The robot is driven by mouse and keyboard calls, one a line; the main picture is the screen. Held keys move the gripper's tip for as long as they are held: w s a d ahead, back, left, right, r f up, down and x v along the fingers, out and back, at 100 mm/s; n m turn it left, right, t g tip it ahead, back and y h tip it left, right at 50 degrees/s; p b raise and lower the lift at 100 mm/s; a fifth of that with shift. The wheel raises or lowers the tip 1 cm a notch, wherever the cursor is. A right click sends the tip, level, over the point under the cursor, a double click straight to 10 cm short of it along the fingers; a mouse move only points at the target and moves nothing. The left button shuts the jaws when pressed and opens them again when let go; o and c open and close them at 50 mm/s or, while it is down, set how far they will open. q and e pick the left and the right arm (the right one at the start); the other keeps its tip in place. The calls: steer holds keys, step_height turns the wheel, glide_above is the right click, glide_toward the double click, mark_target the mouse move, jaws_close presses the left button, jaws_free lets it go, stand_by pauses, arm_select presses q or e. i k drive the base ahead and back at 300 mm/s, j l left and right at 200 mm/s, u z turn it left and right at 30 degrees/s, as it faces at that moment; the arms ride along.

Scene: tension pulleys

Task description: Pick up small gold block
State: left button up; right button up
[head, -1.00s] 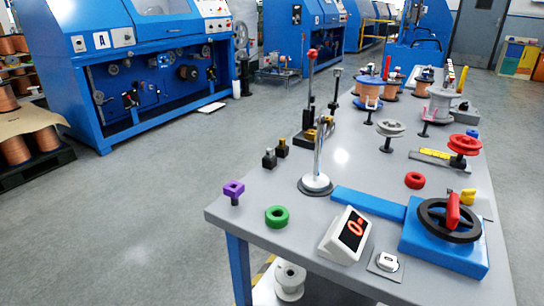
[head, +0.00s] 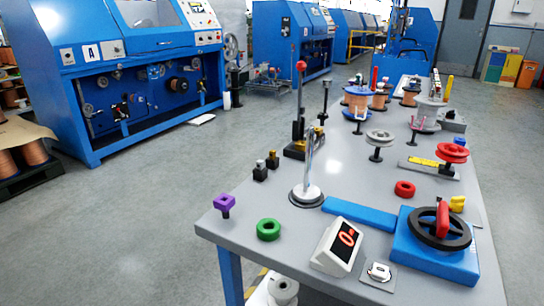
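Two small black blocks with knobs stand near the table's left edge in the head view. The rear one (head: 272,160) has a gold-coloured knob, and the front one (head: 260,172) has a duller, greyish one. A gold-coloured piece (head: 318,131) also shows beside the dark upright fixture (head: 298,148) behind the chrome post; its shape is partly hidden. I cannot tell for certain which of these is the small gold block. Neither of my grippers is in view.
The grey table (head: 350,180) holds a chrome post on a round base (head: 306,196), a purple part (head: 225,203), a green ring (head: 268,229), a white display (head: 337,246), a red ring (head: 404,189) and a blue handwheel unit (head: 435,250). Open floor lies left of the table.

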mark_target(272, 152)
steer(key=j+u, duration=0.1)
steer(key=j, duration=0.55)
steer(key=i+j+u, duration=0.15)
steer(key=j, duration=0.5)
